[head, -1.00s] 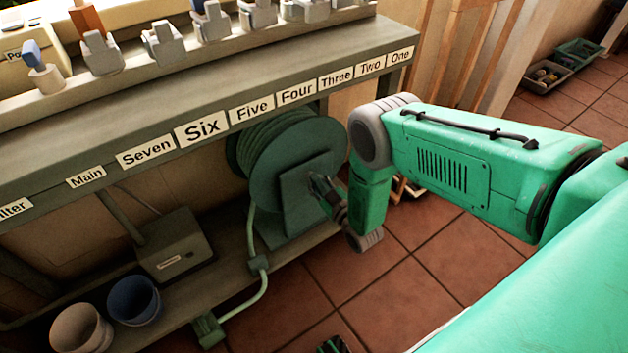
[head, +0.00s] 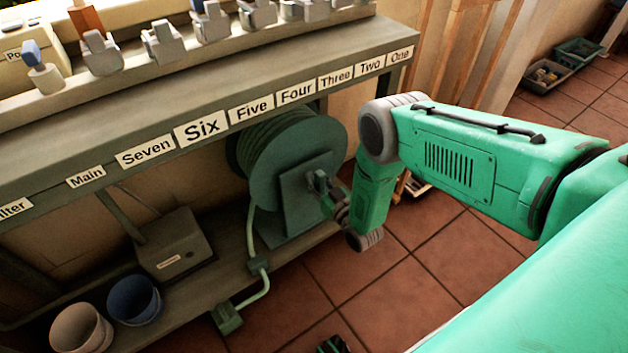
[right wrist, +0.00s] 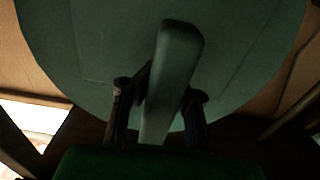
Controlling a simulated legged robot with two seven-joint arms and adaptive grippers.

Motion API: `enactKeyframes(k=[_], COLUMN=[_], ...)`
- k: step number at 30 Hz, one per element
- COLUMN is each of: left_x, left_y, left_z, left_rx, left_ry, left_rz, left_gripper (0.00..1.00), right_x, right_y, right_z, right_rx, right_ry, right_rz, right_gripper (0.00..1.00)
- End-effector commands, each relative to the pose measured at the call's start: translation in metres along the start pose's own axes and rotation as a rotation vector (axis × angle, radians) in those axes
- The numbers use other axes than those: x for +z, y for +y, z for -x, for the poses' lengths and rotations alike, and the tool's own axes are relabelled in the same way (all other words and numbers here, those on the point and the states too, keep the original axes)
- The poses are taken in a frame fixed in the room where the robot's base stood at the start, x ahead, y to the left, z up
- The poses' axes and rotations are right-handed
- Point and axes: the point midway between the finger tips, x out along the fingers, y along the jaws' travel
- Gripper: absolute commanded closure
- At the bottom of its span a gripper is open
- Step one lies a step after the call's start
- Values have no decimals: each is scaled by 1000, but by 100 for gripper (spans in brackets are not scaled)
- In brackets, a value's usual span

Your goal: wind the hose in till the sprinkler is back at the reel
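The green hose reel (head: 285,165) stands on the lower shelf under the counter. The pale green hose (head: 251,232) runs down from it through a small guide (head: 258,265) and curves to the sprinkler (head: 228,319), a green block at the shelf's front edge, a short way from the guide. My right gripper (head: 330,192) is at the reel's crank (head: 320,181) on the side plate. In the right wrist view its fingers (right wrist: 160,100) close on both sides of the crank handle (right wrist: 178,60); the contact is dark and partly hidden.
A beige pot (head: 80,330) and a blue pot (head: 134,299) stand on the shelf at left, near a grey box (head: 180,250). Labelled valves line the counter (head: 150,115) above. Crates (head: 545,75) lie far right. The tiled floor (head: 440,260) is mostly clear.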

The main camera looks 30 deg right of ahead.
Motion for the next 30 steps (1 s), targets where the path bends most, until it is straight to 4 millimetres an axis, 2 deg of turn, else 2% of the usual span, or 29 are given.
enactKeyframes(k=[1, 4, 6, 7, 8, 16, 20, 23, 30], left_x=[0, 0, 0, 0, 0, 0, 2, 2, 1], left_y=[0, 0, 0, 0, 0, 0, 0, 0, 0], left_z=[0, 0, 0, 0, 0, 0, 1, 1, 1], left_rx=[0, 0, 0, 0, 0, 0, 0, 0, 0], left_ry=[0, 0, 0, 0, 0, 0, 2, 2, 3], left_rz=[0, 0, 0, 0, 0, 0, 0, 0, 0], left_gripper=[100, 100, 100, 100, 100, 100, 100, 100, 100], right_x=[7, 7, 7, 7, 6, 3, 3, 3, 4], right_y=[-1, -1, -1, -1, -1, 0, 0, 0, 0], right_z=[6, 6, 6, 6, 6, 3, 9, 24, 76], right_rx=[0, 0, 0, 0, 0, 0, 0, 0, 2], right_ry=[-19, -19, -19, -18, -16, -7, -8, -10, -13], right_rz=[-8, -9, -9, -8, -7, -4, -3, -3, -5], right_gripper=[100, 100, 72, 62, 60, 60, 60, 60, 60])
